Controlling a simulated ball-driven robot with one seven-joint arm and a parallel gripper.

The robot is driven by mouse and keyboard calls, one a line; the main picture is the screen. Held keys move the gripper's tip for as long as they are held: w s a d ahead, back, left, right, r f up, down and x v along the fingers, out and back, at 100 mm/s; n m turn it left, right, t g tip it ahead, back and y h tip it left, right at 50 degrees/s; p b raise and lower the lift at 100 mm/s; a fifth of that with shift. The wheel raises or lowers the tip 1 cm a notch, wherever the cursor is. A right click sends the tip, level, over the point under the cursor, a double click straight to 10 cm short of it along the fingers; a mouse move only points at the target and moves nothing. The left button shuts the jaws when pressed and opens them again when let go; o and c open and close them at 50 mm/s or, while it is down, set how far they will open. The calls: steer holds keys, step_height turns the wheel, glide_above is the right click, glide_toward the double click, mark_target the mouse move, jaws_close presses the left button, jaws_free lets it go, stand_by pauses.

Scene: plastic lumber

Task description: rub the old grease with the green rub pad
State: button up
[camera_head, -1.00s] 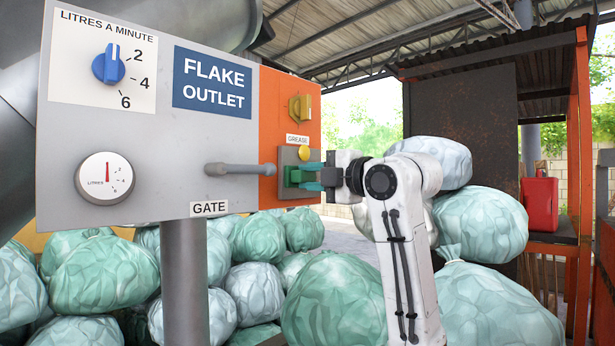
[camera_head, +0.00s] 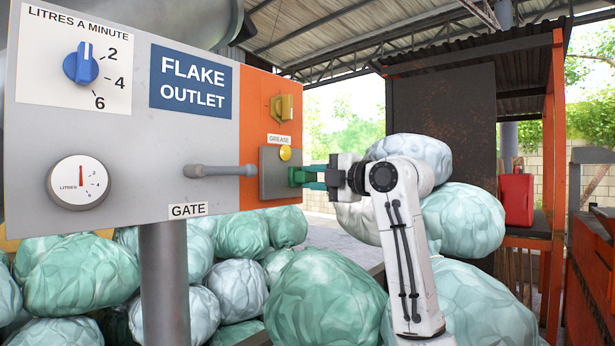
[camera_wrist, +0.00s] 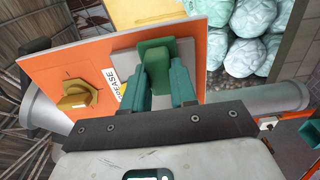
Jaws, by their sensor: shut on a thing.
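My gripper (camera_head: 313,178) is shut on the green rub pad (camera_head: 298,176) at the orange end of the panel. In the wrist view the pad (camera_wrist: 154,62) sits between the two teal fingers, in front of the grey plate (camera_wrist: 126,56). In the head view the pad overlaps the right part of the plate (camera_head: 270,185), below and right of a round yellow blob (camera_head: 285,153). The blob is under the GREASE label (camera_head: 279,139). I cannot tell whether the pad touches the plate, or make out old grease for certain.
The grey gate lever (camera_head: 220,171) sticks out left of the plate. A yellow knob (camera_head: 283,108) is above it. The blue dial (camera_head: 81,64) and a gauge (camera_head: 78,183) are further left. Several filled bags (camera_head: 325,290) lie below and behind the panel.

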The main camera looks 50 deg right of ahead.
steer(key=shift+w, duration=0.15)
steer(key=shift+a, duration=0.1)
steer(key=shift+a+b, duration=0.55)
steer(key=shift+a, duration=0.65)
steer(key=shift+s+a+b, duration=0.2)
steer(key=shift+a+b, duration=0.15)
steer(key=shift+a, duration=1.1)
steer(key=shift+s+a+b, duration=0.15)
steer(key=shift+a+b, duration=0.15)
steer(key=shift+a, duration=1.1)
steer(key=s+b, duration=0.1)
steer(key=s, duration=0.5)
steer(key=shift+d, duration=0.15)
steer(key=shift+s+b, duration=0.35)
steer(key=shift+s, duration=1.15)
